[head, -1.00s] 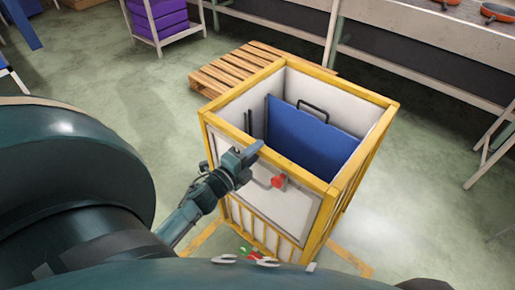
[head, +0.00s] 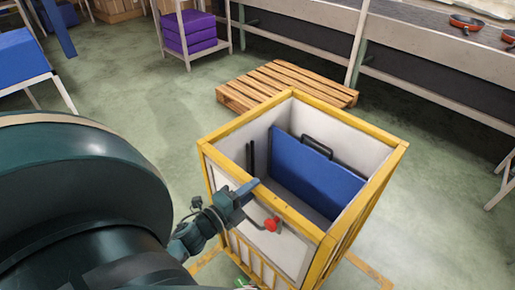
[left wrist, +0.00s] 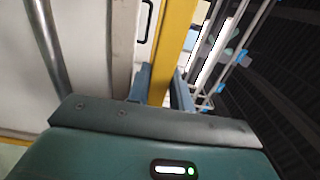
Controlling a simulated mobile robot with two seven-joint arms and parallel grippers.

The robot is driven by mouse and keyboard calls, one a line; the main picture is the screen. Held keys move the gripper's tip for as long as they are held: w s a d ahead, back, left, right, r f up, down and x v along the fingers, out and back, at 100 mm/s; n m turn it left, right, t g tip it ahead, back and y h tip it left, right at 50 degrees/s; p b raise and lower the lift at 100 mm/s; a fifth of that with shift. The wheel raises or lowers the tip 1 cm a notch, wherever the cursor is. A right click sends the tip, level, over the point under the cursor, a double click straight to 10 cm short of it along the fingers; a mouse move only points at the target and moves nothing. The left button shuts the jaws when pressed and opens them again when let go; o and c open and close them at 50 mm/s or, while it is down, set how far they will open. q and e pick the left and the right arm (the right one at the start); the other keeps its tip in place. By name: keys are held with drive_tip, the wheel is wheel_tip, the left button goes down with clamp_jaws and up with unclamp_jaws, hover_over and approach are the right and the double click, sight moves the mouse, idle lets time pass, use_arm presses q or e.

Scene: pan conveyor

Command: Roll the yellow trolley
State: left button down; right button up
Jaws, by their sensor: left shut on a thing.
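The yellow trolley (head: 224,129) is a box with a yellow frame and pale panels, open at the top, in the middle of the head view. A blue panel with a dark handle (head: 312,172) stands inside it. My left gripper (head: 247,190) is at the trolley's near upper rim, shut on the yellow bar. The left wrist view shows that yellow bar (left wrist: 173,50) between the two fingers (left wrist: 160,92). A red knob (head: 271,224) sits on the near side just right of the gripper. The trolley's lower part is cut off. My right gripper is not in view.
A wooden pallet (head: 282,86) lies on the floor behind the trolley. A long conveyor (head: 420,42) with red pans (head: 466,23) runs along the back right. A rack with purple boxes (head: 188,32) stands at the back. Green floor is open to the left and right.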

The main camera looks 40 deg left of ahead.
use_arm(q)
drive_tip(key=shift+s+a, duration=0.2)
drive_tip(key=shift+s, duration=1.1)
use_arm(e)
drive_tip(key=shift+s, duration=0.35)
use_arm(q)
drive_tip(key=c, duration=1.5)
unclamp_jaws()
drive_tip(key=s, duration=0.4)
drive_tip(key=s+b, duration=0.1)
drive_tip(key=s, duration=0.3)
drive_tip(key=s+a+b, duration=0.1)
drive_tip(key=s, duration=0.4)
drive_tip(key=shift+s, duration=0.1)
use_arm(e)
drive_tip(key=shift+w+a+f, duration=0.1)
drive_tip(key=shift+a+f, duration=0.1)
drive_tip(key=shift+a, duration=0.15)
